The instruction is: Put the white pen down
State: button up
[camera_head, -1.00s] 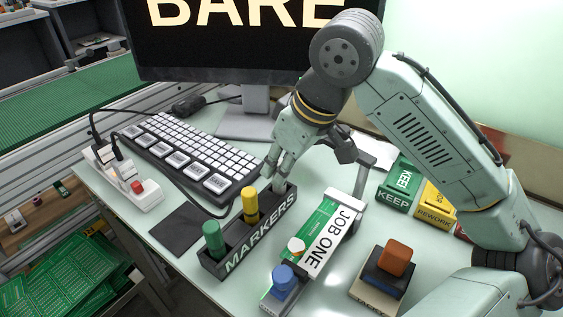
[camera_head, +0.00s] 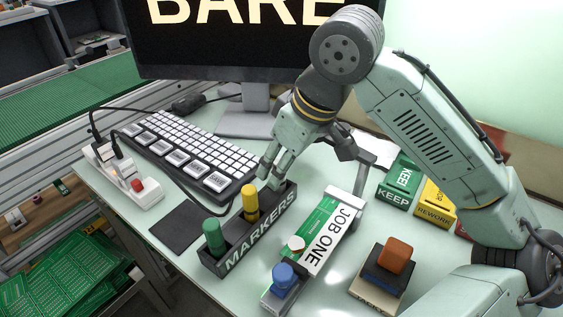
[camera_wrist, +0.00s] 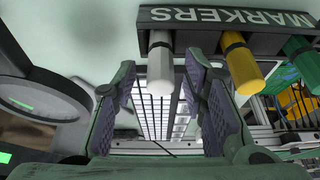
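The white pen (camera_wrist: 160,62) stands in the end slot of the dark MARKERS tray (camera_wrist: 215,38) in the wrist view. The tray also shows in the head view (camera_head: 232,262), where the pen is largely hidden by my gripper. My gripper (camera_wrist: 160,85) is open, with one finger on each side of the pen and a visible gap on both sides. In the head view my gripper (camera_head: 270,180) is at the far end of the tray, pointing down.
A yellow marker (camera_head: 250,203) and a green marker (camera_head: 213,237) stand in the same tray. A keyboard (camera_head: 190,150) lies to the left, a JOB ONE board (camera_head: 325,235) to the right. A dark mat (camera_head: 180,226) lies left of the tray.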

jog(key=v, duration=1.2)
jog(key=shift+r, duration=0.1)
